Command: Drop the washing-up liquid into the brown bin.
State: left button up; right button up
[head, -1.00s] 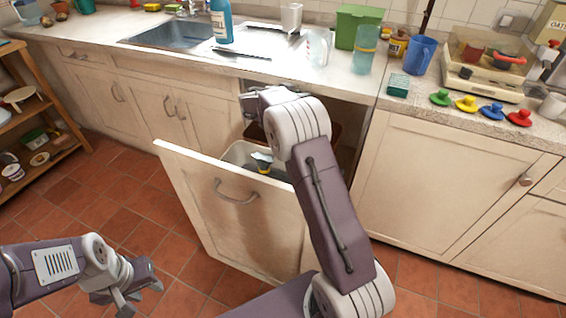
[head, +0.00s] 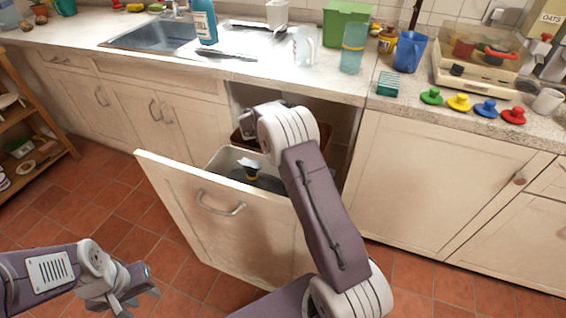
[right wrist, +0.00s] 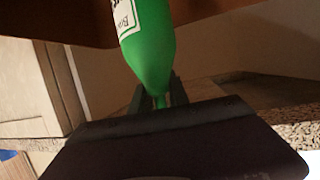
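The washing-up liquid is a green bottle with a white label (right wrist: 150,45). In the right wrist view my right gripper (right wrist: 160,97) is shut on its narrow end. The bottle and these fingertips are hidden behind my right arm in the head view. The brown bin (head: 237,137) stands in the pulled-out cupboard unit, behind a pale bin, and my right wrist is over it. A brown surface, probably this bin, fills the top left of the right wrist view (right wrist: 60,22). My left gripper (head: 137,294) is open and empty, low over the floor.
The pale bin (head: 222,158) holds dark rubbish, just behind the pulled-out front panel (head: 200,215). Open tiled floor lies left of the panel.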

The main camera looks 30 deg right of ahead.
jog(key=o, duration=0.4)
jog(key=shift+w+a+f, duration=0.2)
jog(key=shift+w+a, duration=0.05)
jog(key=shift+o, duration=0.2)
jog(key=shift+a, duration=0.35)
jog(key=v, duration=0.8)
jog(key=shift+a, duration=0.25)
jog(key=shift+s, duration=0.1)
